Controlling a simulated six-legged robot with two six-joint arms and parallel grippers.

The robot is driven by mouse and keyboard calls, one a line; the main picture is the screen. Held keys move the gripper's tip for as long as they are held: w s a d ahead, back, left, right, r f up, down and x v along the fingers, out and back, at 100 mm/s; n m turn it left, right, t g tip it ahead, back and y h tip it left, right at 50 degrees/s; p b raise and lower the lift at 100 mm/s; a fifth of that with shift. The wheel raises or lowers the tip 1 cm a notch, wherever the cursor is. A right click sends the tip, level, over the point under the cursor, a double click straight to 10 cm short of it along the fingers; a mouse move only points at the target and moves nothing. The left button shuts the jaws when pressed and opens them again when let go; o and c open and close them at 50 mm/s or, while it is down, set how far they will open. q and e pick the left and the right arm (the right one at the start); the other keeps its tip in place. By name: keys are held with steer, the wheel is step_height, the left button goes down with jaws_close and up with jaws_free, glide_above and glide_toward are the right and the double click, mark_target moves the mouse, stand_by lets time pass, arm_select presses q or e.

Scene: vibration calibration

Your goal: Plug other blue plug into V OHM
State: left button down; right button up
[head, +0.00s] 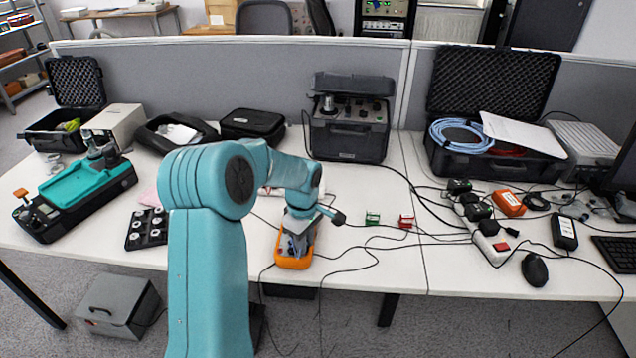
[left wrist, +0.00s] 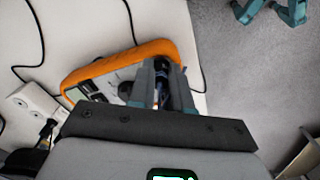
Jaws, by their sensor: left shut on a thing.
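The orange-rimmed multimeter (head: 293,262) lies on the white table in front of my left arm. My left gripper (head: 298,240) is over the multimeter. In the left wrist view its fingers (left wrist: 166,70) are shut on a small dark blue plug (left wrist: 163,98) at the multimeter's edge. I cannot tell whether the plug is in a socket. The V OHM socket and the other plug cannot be made out.
A green clip block (head: 372,218) and a red one (head: 406,221) stand right of the multimeter, with thin black cables around them. A power strip (head: 490,240) lies further right. A black tray of discs (head: 147,230) lies to the left.

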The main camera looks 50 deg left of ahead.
arm_select(q)
steer(key=shift+f+b, duration=0.6)
steer(key=shift+b, duration=0.15)
stand_by(2.1)
steer(key=c, duration=1)
jaws_free()
steer(key=shift+r, duration=0.15)
steer(key=shift+r+p, duration=1.75)
steer(key=shift+r, duration=0.65)
